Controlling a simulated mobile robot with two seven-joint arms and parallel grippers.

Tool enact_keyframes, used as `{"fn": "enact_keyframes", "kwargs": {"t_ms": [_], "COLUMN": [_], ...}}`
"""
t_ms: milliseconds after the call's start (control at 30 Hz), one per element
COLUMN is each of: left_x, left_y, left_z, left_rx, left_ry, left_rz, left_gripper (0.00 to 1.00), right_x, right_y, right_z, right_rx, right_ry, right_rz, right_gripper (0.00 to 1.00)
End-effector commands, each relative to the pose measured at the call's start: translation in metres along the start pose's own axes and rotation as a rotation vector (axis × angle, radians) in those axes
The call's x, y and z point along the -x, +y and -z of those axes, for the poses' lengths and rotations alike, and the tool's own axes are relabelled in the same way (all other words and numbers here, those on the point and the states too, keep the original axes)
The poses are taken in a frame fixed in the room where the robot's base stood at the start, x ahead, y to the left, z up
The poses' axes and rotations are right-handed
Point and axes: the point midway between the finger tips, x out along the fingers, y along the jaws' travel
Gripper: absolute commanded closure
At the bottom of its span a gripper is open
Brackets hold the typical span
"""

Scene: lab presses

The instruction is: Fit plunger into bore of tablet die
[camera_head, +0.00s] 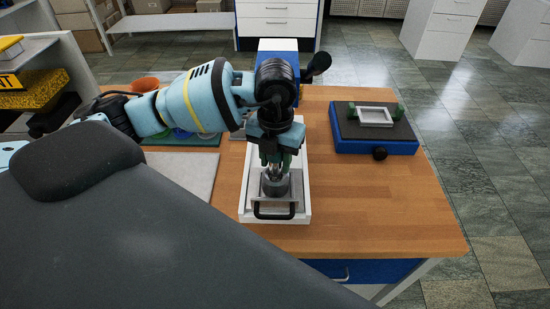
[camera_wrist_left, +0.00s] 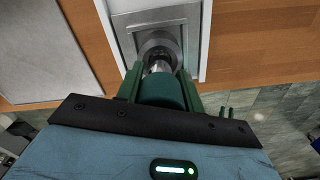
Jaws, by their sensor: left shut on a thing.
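The tablet die (camera_head: 275,188) is a grey metal cylinder on a metal plate inside a white tray (camera_head: 304,205). It also shows in the wrist view as a grey ring (camera_wrist_left: 176,50). My left gripper (camera_head: 275,160) is directly above the die, pointing down, with its green fingers shut on the plunger (camera_head: 272,172). In the wrist view the plunger's shiny metal end (camera_wrist_left: 159,65) shows between the fingers and overlaps the die's opening. The bore is partly hidden, and I cannot tell how deep the plunger sits in it. My right gripper is not in view.
A blue press-like block with a white frame (camera_head: 376,115) stands to the right on the wooden table (camera_head: 390,190). A grey mat (camera_head: 190,170) lies left of the tray. Orange and other coloured containers (camera_head: 145,84) stand behind my arm. The right front of the table is clear.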

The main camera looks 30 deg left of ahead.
Motion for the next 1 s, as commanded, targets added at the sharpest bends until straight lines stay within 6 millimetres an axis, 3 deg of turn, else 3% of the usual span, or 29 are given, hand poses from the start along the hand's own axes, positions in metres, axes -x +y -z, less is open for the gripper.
{"fn": "enact_keyframes", "kwargs": {"t_ms": [1000], "left_x": [0.0000], "left_y": [-0.0001], "left_z": [-0.0001], "left_rx": [0.000], "left_ry": [0.000], "left_rz": [0.000], "left_gripper": [0.92], "right_x": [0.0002], "right_y": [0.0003], "right_z": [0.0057], "right_rx": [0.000], "right_ry": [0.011], "right_rz": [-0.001], "right_gripper": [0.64]}}
